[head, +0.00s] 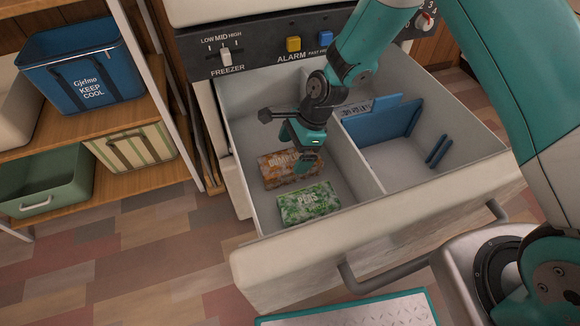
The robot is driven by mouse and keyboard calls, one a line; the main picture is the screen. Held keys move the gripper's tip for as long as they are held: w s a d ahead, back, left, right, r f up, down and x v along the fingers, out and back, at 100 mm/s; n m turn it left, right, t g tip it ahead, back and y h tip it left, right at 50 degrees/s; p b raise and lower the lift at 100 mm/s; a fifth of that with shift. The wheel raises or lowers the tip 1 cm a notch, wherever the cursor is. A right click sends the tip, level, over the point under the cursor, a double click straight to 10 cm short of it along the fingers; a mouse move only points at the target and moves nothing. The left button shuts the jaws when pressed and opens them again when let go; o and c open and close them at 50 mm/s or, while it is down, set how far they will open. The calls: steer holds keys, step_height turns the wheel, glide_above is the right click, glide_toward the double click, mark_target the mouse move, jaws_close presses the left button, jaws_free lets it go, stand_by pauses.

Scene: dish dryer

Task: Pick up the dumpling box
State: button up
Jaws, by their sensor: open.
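An orange-brown box (286,168) with pale lettering, partly covered, lies flat in the left compartment of the open freezer drawer; it seems to be the dumpling box. A green box (308,203), apparently marked peas, lies just in front of it. My gripper (307,160) points down into the left compartment, over the right end of the orange-brown box. It is open and hides part of that box and its lettering. I cannot tell whether the fingertips touch the box.
The drawer (385,222) is pulled out, with a white divider (352,160) right of the boxes. Blue panels (384,122) stand in the right compartment. Shelves at left hold a blue cooler bag (84,68) and a green bin (45,182). The left compartment's back is clear.

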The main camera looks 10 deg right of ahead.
mark_target(290, 160)
steer(key=x, duration=0.1)
steer(key=b+x, duration=0.1)
steer(key=x, duration=0.3)
steer(key=shift+s+f+b, duration=0.1)
steer(key=shift+s+b, duration=0.2)
steer(key=shift+b, duration=0.1)
steer(key=c, duration=1)
